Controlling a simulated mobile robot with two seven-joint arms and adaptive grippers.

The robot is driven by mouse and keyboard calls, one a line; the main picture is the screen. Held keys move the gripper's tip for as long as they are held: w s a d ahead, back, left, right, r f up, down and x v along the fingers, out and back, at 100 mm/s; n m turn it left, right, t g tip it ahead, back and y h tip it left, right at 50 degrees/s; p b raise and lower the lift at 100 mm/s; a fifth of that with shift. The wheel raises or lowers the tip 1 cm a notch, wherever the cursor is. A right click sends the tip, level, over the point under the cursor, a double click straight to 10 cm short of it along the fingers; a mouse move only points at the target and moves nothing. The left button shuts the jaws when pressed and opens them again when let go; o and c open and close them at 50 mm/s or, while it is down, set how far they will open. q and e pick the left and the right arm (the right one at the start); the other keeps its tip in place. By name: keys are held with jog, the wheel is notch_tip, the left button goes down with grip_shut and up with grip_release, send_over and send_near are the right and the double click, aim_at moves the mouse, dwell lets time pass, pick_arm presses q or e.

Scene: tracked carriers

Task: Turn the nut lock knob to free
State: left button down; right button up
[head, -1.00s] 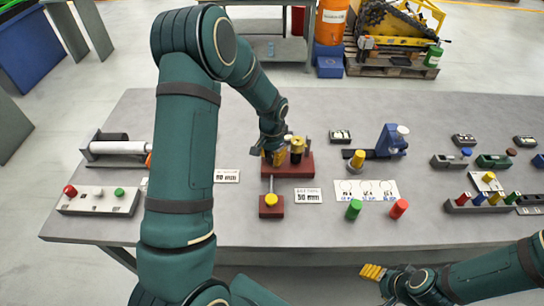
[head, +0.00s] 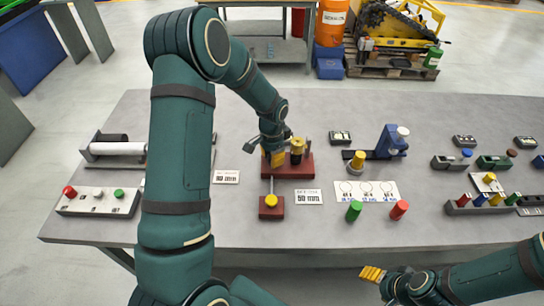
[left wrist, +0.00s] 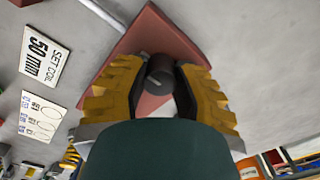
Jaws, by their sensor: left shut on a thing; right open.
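The dark red fixture (head: 288,170) stands mid-table, with a dark and brass post (head: 297,150) on it. In the left wrist view a round dark knob (left wrist: 160,73) with a short mark on its top sits between the yellow fingers of my left gripper (left wrist: 160,80). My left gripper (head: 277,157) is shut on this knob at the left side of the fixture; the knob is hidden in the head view. My right gripper (head: 373,273) is open and empty, off the table's front edge.
A small red block with a yellow-topped pin (head: 271,201) stands in front of the fixture. A "50 mm" card (head: 308,197) lies beside it. Green (head: 353,211) and red (head: 398,210) cylinders stand to the right. A control box (head: 98,201) is at left.

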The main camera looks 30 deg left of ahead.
pick_arm(q)
jog(key=c, duration=0.7)
grip_release()
notch_tip(320, 180, up, 12)
